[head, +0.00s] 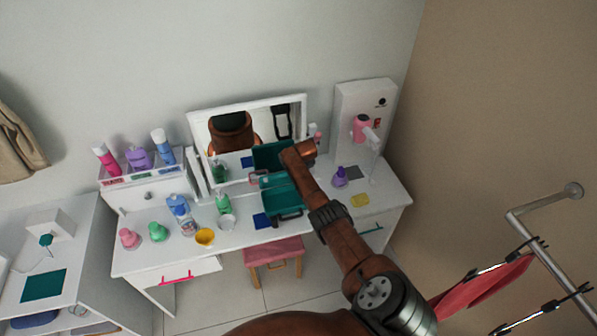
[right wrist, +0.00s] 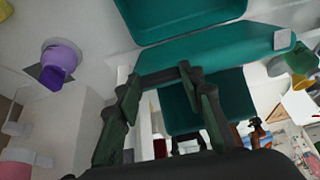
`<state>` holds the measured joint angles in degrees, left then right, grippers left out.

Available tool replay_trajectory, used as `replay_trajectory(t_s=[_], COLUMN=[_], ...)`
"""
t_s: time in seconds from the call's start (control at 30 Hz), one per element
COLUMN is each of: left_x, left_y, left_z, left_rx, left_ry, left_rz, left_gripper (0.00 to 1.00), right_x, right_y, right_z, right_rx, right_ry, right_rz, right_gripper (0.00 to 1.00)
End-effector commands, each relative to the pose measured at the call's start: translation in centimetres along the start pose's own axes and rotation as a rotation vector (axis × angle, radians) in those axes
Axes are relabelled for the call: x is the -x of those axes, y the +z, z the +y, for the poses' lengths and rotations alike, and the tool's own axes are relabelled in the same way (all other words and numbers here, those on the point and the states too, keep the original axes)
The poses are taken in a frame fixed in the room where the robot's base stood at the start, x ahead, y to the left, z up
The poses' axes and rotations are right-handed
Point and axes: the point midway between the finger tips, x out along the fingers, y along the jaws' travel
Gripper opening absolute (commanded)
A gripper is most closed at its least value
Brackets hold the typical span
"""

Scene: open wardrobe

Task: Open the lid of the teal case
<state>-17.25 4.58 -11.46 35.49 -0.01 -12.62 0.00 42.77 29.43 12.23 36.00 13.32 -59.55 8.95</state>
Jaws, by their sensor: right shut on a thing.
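The teal case (head: 284,203) sits on the white dressing table in front of the mirror. Its open tray shows at the top of the right wrist view (right wrist: 190,22). The lid (right wrist: 225,46) is raised from the tray on the mirror side. My right gripper (right wrist: 160,76) is shut on the lid's edge; in the head view my right wrist hides the fingers. A darker teal panel behind the lid, in the right wrist view, looks like its mirror reflection. My left gripper is not in view.
The mirror (head: 222,113) stands close behind the case. A pink stool (head: 272,250) stands below.

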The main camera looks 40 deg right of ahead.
Motion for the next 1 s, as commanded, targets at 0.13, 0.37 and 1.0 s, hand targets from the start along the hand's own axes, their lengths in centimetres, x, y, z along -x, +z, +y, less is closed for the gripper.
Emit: replay_trajectory(t_s=[0.13,0.37,1.0], left_x=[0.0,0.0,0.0], left_y=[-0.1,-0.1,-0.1], left_z=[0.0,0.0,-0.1], left_rx=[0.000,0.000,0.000], left_ry=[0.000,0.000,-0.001], left_rz=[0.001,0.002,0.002], left_gripper=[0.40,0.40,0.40], right_x=[0.2,0.1,1.3], right_y=[-0.3,-0.2,-0.1], right_z=[0.1,0.1,0.0], right_rx=[-0.001,0.000,0.002], right_ry=[0.001,0.002,0.001], right_rz=[0.007,0.004,0.003], right_gripper=[0.00,0.47,0.54])
